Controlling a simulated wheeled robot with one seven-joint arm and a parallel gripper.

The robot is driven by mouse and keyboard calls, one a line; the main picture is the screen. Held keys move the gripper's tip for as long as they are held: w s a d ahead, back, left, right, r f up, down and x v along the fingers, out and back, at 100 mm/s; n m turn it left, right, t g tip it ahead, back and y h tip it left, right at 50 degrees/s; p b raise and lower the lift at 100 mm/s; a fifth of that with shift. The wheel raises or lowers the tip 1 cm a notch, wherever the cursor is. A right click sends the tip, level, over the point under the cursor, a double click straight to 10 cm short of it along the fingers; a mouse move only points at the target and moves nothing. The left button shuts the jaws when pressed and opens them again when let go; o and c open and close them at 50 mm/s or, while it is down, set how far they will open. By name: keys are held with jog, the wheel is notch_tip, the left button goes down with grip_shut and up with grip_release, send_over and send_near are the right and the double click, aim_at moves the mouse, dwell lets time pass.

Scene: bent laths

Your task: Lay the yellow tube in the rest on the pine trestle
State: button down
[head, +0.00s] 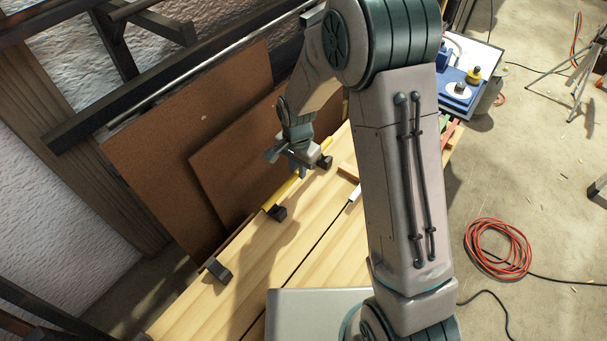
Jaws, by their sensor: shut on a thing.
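The yellow tube (281,194) shows as a thin slanting bar at the wall side of the pine trestle (262,262). My gripper (300,169) is shut on the tube near its middle and hides part of it. The tube's lower end is beside a black block (278,213), and its upper end is near another black block (325,162). These blocks look like the rest. I cannot tell whether the tube touches them or is held just above them.
A third black block (218,271) sits on the trestle at lower left. Brown boards (190,140) lean on the wall close behind my gripper. A white-ended piece (355,193) lies to the right. A blue case (459,88) stands at the far end. Red cable (498,249) lies on the floor.

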jog(key=shift+f, duration=1.8)
jog(key=shift+f, duration=0.2)
jog(key=c, duration=1.3)
grip_release()
jog(key=shift+c, duration=0.2)
